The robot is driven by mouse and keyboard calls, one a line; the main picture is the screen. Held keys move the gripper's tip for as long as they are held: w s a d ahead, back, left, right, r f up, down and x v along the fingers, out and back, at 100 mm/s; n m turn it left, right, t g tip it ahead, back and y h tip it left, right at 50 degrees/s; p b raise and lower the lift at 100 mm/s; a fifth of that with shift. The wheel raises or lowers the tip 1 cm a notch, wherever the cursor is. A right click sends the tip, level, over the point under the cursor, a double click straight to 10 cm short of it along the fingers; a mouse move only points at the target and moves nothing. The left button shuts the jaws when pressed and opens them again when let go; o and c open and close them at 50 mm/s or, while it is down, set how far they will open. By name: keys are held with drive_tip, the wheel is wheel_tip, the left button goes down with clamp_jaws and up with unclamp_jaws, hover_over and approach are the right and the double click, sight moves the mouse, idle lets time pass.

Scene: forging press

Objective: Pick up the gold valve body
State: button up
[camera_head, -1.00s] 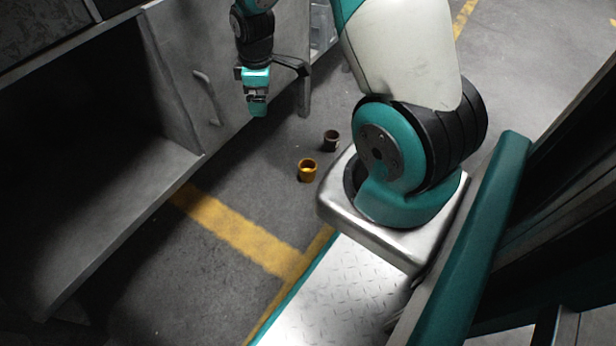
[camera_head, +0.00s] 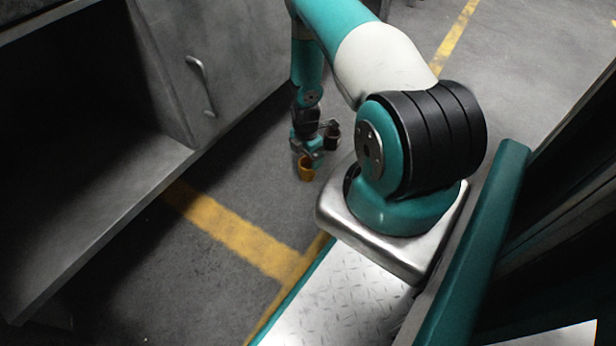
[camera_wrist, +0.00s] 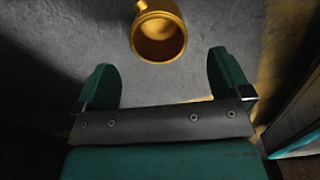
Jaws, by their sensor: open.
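The gold valve body (camera_head: 306,172) stands on the grey floor beside my base. In the wrist view it is a hollow gold cylinder with a side stub (camera_wrist: 159,34), seen from above near the top edge. My gripper (camera_head: 306,158) hangs close by it and hides part of it in the head view. In the wrist view my gripper (camera_wrist: 162,85) has its two teal fingers spread wide, left and right of the part's line, with nothing between them. The valve body lies beyond the fingertips, apart from them.
A grey cabinet with a handle (camera_head: 202,85) stands at the left. A yellow floor stripe (camera_head: 235,235) crosses open floor in front.

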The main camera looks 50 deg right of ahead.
sight(308, 168)
wheel_tip(308, 168, down, 3)
drive_tip(key=shift+r+b, duration=0.1)
drive_tip(key=shift+b, duration=0.4)
drive_tip(key=f+b, duration=0.4)
drive_tip(key=f, duration=0.1)
drive_tip(key=shift+d+f+b, duration=0.15)
drive_tip(key=shift+d+b, duration=0.15)
drive_tip(key=shift+d, duration=0.05)
drive_tip(key=shift+c, duration=0.4)
drive_tip(key=c, duration=1.2)
